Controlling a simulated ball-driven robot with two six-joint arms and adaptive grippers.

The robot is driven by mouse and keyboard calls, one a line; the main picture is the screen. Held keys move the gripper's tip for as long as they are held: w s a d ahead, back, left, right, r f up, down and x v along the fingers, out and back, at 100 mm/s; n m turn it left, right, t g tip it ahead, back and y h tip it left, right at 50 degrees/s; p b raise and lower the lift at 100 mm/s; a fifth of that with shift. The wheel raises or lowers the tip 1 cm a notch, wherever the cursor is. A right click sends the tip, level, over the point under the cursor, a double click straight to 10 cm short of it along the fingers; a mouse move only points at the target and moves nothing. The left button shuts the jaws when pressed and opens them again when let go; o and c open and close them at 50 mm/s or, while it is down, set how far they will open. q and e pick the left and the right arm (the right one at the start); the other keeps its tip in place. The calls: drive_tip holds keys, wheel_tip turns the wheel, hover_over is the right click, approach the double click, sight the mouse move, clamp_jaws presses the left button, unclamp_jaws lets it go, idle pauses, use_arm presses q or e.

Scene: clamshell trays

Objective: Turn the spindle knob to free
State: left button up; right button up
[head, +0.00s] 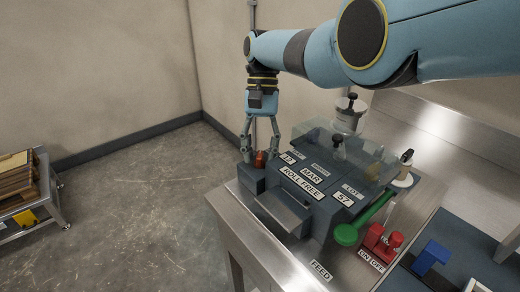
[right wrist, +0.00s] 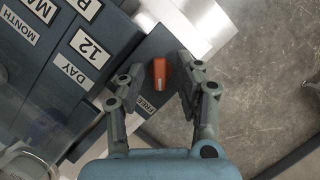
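The spindle knob (head: 260,159) is a small orange-red knob on a dark grey block at the left end of the labelled machine (head: 310,190). In the right wrist view the knob (right wrist: 159,75) has a pale mark at its lower end, and a FREE label (right wrist: 147,105) lies just below it. My right gripper (head: 260,150) points down over the knob with its fingers apart. In the right wrist view the open fingers (right wrist: 160,68) stand on both sides of the knob, with visible gaps. My left gripper is out of view.
A clear cover (head: 340,155) sits over the machine's back. A green lever (head: 346,234) and red ON/OFF switch (head: 380,245) stand at its right. A blue part (head: 432,254) lies farther right. A cart with wooden pieces (head: 18,175) stands far left; the floor between is clear.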

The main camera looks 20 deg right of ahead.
drive_tip(key=v, duration=0.7)
drive_tip(key=shift+r, duration=0.25)
idle(0.4)
